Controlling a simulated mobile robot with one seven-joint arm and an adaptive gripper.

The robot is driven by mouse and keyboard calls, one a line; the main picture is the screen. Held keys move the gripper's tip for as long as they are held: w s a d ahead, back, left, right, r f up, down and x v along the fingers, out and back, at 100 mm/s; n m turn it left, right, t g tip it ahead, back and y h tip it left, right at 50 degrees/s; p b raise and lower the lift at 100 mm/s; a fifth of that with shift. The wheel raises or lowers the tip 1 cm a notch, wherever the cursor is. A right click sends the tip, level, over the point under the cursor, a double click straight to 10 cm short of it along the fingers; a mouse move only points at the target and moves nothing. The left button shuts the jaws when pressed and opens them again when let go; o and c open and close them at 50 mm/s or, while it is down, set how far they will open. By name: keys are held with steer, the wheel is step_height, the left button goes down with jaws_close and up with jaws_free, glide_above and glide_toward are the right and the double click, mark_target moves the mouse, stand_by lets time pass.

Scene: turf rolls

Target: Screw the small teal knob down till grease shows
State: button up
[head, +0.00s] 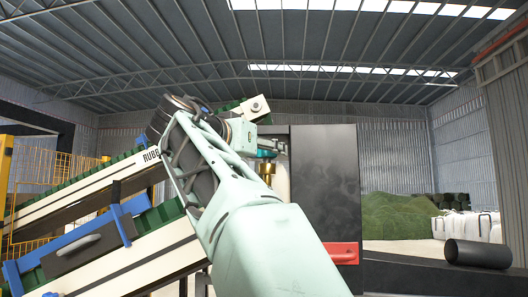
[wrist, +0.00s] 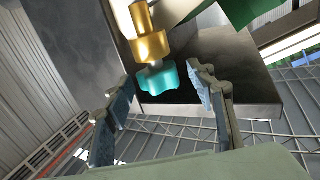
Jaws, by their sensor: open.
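The small teal knob (wrist: 157,78) has a lobed rim and sits on a short grey stem against a brass cup (wrist: 150,45). In the head view the knob (head: 266,154) sits atop the brass cup (head: 267,170), beside the dark panel. My gripper (wrist: 162,80) is open, with one finger on either side of the knob in the wrist view. A gap shows between each finger and the knob, and I cannot tell how far the fingertips reach along it. No grease shows. In the head view my arm hides much of the area left of the knob.
A conveyor (head: 85,205) rises at the left. A black roll (head: 478,253) lies at the right, before a green heap (head: 395,215).

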steer(key=v, duration=1.2)
steer(key=shift+r, duration=0.1)
